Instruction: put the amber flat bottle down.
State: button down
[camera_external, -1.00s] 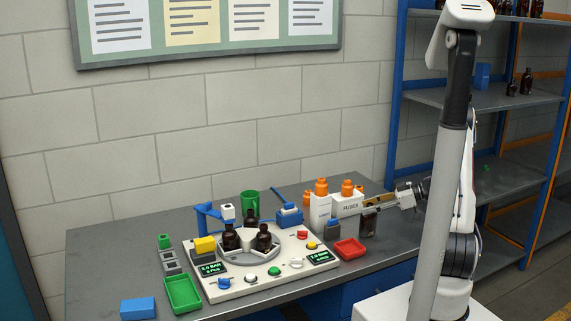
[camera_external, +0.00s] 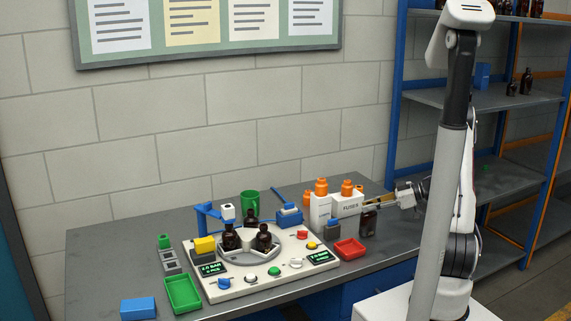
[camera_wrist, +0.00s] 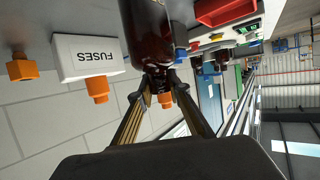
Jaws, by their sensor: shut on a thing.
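The amber flat bottle (camera_external: 369,223) is dark brown and upright, at or just above the grey table, right of the white fuses box. I cannot tell whether its base touches the table. My gripper (camera_external: 368,201) reaches in from the right and is shut on the bottle's neck. In the wrist view the bottle (camera_wrist: 148,32) fills the top middle, and the fingertips (camera_wrist: 156,84) close around its neck.
The white fuses box (camera_external: 349,207) with orange caps stands close to the bottle's left. A red tray (camera_external: 349,249) lies in front. A white rotary station (camera_external: 230,290) with several amber bottles stands further left. Bare table lies to the bottle's right.

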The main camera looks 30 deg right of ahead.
jog(key=shift+r, duration=4.95)
notch_tip(320, 180, up, 11)
jog(key=w+a, duration=0.3)
jog(key=w, duration=0.6)
jog(key=w+a, duration=0.2)
jog(key=w, duration=0.7)
jog(key=w+a, duration=1.4)
notch_tip(320, 180, down, 11)
jog(key=shift+a, duration=0.1)
